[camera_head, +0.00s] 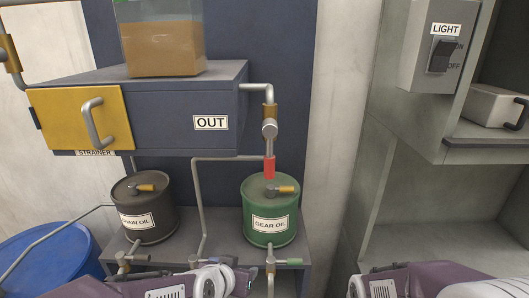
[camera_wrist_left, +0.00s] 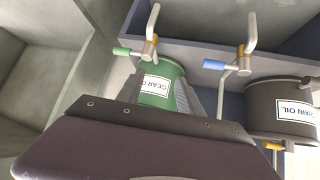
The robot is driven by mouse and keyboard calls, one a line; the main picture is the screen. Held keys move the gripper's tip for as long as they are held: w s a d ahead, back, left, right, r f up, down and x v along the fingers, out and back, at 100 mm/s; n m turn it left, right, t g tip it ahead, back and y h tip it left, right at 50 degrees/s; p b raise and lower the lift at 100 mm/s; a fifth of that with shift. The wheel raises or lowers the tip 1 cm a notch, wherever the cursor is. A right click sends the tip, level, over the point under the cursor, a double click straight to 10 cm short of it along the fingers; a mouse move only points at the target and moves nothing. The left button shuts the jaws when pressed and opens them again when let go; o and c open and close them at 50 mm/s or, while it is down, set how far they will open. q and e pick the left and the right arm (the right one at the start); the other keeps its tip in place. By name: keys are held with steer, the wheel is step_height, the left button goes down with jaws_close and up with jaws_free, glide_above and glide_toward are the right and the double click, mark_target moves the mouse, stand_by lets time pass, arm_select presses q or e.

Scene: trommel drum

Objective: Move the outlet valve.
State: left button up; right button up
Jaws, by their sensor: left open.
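The outlet valve (camera_head: 269,130) is on the pipe beside the OUT label in the head view. Its red handle (camera_head: 269,167) points straight down, just above the green GEAR OIL drum (camera_head: 270,228). My left gripper (camera_head: 222,272) is low in the head view, below and left of the valve and apart from it. In the left wrist view my left gripper (camera_wrist_left: 162,90) is open, with the green drum seen between its fingers. The outlet valve cannot be made out there. My right gripper (camera_head: 362,287) shows only partly at the bottom edge; its fingers are unclear.
Below are valves with green (camera_head: 290,262) and blue (camera_head: 193,261) handles. A blue barrel (camera_head: 50,262) stands at the left. A cabinet with a LIGHT switch (camera_head: 442,55) is at the right.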

mark_target(268, 168)
arm_select(q)
steer(key=d+r+t+p, duration=0.1)
steer(key=d+r+t, duration=0.1)
steer(key=r, duration=0.7)
steer(key=d+r+t+p, duration=0.2)
steer(key=r+t, duration=0.2)
steer(key=r, duration=0.5)
steer(key=d+r+t+p, duration=0.1)
steer(key=d+r+t, duration=0.1)
steer(key=r, duration=0.7)
steer(key=shift+s+t+h, duration=0.15)
steer(key=shift+t+h, duration=0.25)
steer(key=shift+t, duration=0.1)
steer(key=shift+a+r+n, duration=0.1)
steer(key=shift+a+n, duration=0.1)
steer(key=shift+n, duration=0.1)
steer(key=shift+w, duration=0.2)
steer(key=p+x, duration=0.1)
steer(key=x, duration=0.8)
steer(key=shift+a, duration=0.1)
steer(key=shift+c, duration=0.5)
steer(key=shift+s, duration=0.1)
jaws_close()
